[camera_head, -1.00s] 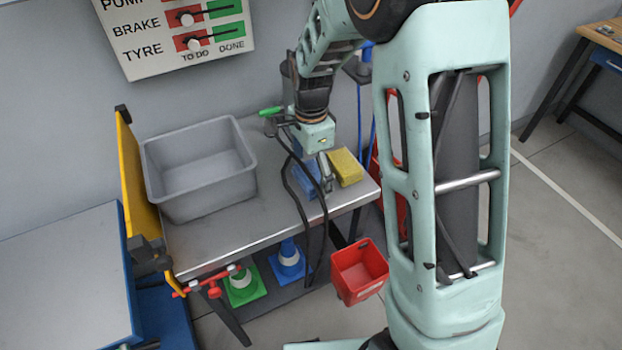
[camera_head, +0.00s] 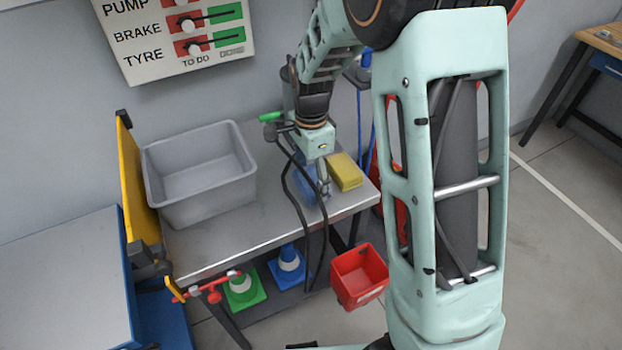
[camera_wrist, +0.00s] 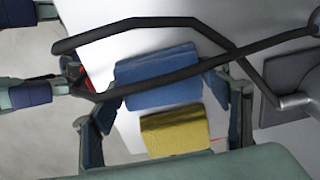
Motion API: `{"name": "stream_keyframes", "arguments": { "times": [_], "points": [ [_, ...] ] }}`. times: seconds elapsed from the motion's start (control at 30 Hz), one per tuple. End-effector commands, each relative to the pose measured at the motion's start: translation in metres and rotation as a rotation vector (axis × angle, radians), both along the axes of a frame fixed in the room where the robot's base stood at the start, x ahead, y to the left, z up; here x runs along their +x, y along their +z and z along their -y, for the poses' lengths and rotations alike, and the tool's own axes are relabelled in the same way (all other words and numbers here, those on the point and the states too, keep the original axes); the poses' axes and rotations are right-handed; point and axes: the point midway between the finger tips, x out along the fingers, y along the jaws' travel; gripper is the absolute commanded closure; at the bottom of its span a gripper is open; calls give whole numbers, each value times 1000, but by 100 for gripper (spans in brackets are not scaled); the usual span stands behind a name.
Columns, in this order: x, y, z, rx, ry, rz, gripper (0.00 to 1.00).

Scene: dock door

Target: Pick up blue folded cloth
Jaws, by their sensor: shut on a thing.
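The blue folded cloth (camera_head: 306,187) lies on the metal-topped bench beside a yellow folded cloth (camera_head: 345,171). In the wrist view the blue cloth (camera_wrist: 155,85) spans between my two fingers, with black cables crossing in front of it. The yellow cloth (camera_wrist: 175,132) is just beside it. My gripper (camera_head: 322,188) points down at the blue cloth and hides part of it. In the wrist view my gripper (camera_wrist: 166,94) is shut on the blue cloth, a finger at each end. No clear gap shows between cloth and bench.
A grey bin (camera_head: 205,203) stands on the left of the bench (camera_head: 235,232), beside a yellow panel (camera_head: 138,185). A red bin (camera_head: 358,277) is in front of the bench. Green (camera_head: 242,287) and blue (camera_head: 288,266) cones sit on the lower shelf. The bench's middle is clear.

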Motion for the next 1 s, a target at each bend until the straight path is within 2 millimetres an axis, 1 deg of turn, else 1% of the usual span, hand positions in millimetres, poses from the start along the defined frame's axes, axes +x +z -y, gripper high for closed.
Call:
{"name": "stream_keyframes", "arguments": {
  "times": [0.17, 0.37, 0.7, 0.77, 0.9, 1.0],
  "points": [
    [-1, 11, 0, -1, 0, -2, 54],
    [0, 36, 0, 0, 0, 0, 54],
    [-51, 98, 5, 0, 0, 1, 54],
    [-64, 100, 6, 0, 0, -1, 54],
    [-90, 111, 9, 1, 1, 0, 54],
    [-106, 117, 11, 0, 1, 0, 54]
  ]
}}
